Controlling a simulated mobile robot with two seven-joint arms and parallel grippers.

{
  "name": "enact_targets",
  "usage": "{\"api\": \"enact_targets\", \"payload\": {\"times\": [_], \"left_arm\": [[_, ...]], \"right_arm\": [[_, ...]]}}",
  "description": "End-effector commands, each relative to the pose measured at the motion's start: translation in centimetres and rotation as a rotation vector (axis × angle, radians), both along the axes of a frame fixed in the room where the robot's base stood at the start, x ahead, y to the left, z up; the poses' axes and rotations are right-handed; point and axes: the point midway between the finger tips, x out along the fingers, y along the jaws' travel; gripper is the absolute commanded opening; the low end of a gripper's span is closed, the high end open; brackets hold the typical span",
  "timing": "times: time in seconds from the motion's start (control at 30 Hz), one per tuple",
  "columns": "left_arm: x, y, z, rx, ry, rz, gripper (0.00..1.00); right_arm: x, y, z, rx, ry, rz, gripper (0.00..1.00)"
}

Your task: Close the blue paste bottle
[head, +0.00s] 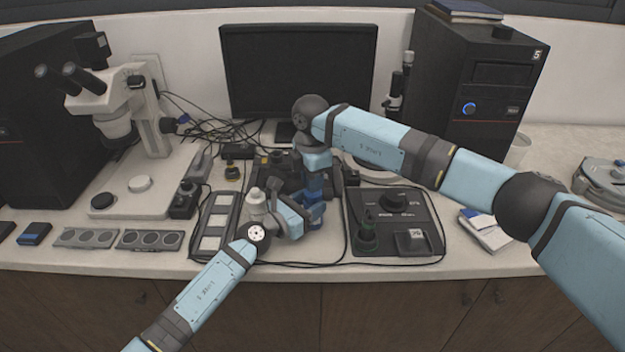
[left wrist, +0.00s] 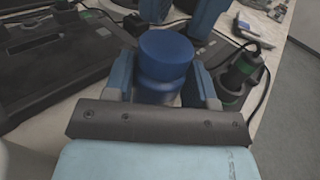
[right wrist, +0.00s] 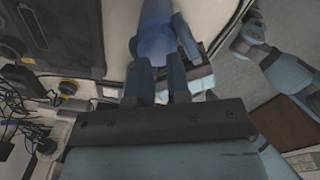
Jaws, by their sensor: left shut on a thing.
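The blue paste bottle (left wrist: 160,88) stands upright between the fingers of my left gripper (left wrist: 166,85), which is shut on it. Its wide blue cap (left wrist: 166,46) sits on top; how tightly it is fastened I cannot tell. In the head view my left gripper (head: 304,214) comes in from the lower left, and the bottle is mostly hidden by the grippers. My right gripper (head: 314,188) points down from above, with its fingers apart over the bottle. The right wrist view shows blue surfaces (right wrist: 156,38) ahead of the fingers.
A white bottle (head: 256,204) stands left of the left gripper. A black control unit (head: 395,215) with a green-based tool (head: 365,238) lies to the right. A slotted tray (head: 215,225) lies to the left. Cables cross the bench, and a monitor (head: 298,75) stands behind.

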Motion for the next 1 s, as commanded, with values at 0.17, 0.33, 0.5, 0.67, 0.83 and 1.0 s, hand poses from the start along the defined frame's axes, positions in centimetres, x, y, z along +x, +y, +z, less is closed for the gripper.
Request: {"api": "enact_targets", "payload": {"times": [0.17, 0.33, 0.5, 0.67, 0.83, 1.0], "left_arm": [[0.0, 0.0, 0.1, -0.001, -0.001, 0.0, 0.08], [0.0, 0.0, 0.0, -0.001, -0.001, 0.0, 0.08], [0.0, 0.0, 0.0, -0.001, -0.001, 0.0, 0.08], [0.0, 0.0, 0.1, -0.001, -0.001, 0.0, 0.0], [0.0, 0.0, 0.1, -0.001, -0.001, 0.0, 0.0], [0.0, 0.0, 0.1, -0.001, -0.001, 0.0, 0.0]], "right_arm": [[0.0, 0.0, 1.9, 0.001, -0.002, 0.001, 0.17], [0.0, 0.0, 3.7, 0.0, -0.001, -0.001, 0.17], [0.0, 0.0, 3.9, 0.0, 0.0, -0.001, 0.17], [0.0, 0.0, 3.9, 0.0, 0.0, 0.007, 0.38], [0.0, 0.0, 3.9, 0.0, 0.001, 0.14, 0.65], [0.0, 0.0, 3.9, -0.001, 0.004, 0.471, 0.65]]}}
